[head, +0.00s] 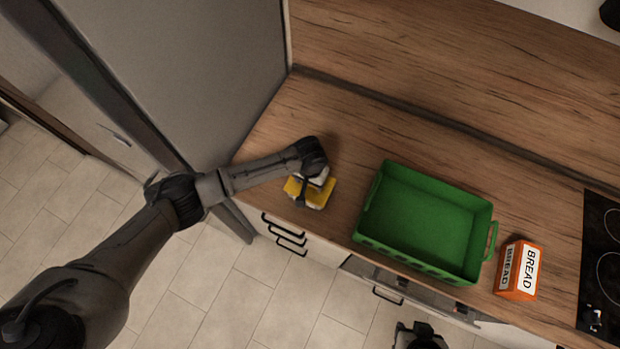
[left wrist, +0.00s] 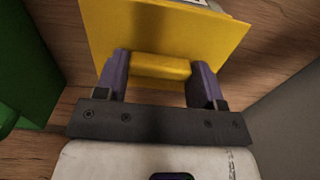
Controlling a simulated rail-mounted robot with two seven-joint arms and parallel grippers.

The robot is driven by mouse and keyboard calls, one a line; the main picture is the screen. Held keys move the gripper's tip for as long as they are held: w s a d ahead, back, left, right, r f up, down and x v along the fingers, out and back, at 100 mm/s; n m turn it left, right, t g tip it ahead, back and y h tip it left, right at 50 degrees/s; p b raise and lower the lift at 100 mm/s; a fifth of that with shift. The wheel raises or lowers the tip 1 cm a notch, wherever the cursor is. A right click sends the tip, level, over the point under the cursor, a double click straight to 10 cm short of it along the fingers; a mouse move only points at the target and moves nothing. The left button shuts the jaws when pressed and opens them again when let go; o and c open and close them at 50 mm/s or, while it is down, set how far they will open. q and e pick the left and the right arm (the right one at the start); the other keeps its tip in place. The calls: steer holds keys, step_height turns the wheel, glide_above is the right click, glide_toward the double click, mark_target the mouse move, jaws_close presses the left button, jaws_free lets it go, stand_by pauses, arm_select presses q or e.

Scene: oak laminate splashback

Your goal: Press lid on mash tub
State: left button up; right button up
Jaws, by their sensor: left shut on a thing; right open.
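My left gripper (head: 313,180) is shut on the raised grip of a square yellow lid (head: 326,188), at the counter's left end. In the left wrist view the gripper's purple fingers (left wrist: 160,72) pinch that grip from both sides, and the yellow plate (left wrist: 125,28) spreads beyond them. A pale tub (head: 318,205) shows only in part under the lid. I cannot tell whether the lid is seated on it or just above it. My right gripper (head: 419,336) is open at the bottom edge of the head view, away from the tub, in front of the counter.
A green crate (head: 372,215) stands to the right of the tub, looking empty. An orange bread box (head: 519,270) stands right of the crate, before the black hob (head: 603,245). A tall grey fridge (head: 205,70) borders the left. Bare wooden counter (head: 345,135) lies behind the tub.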

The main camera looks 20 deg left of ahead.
arm_select(q)
steer(key=shift+f, duration=0.35)
stand_by(1.0)
steer(key=shift+p, duration=0.55)
stand_by(0.3)
steer(key=o, duration=1.1)
steer(key=shift+r+p, duration=0.7)
steer(key=shift+p, duration=0.2)
steer(key=shift+r+p, duration=2.75)
steer(key=shift+p, duration=0.4)
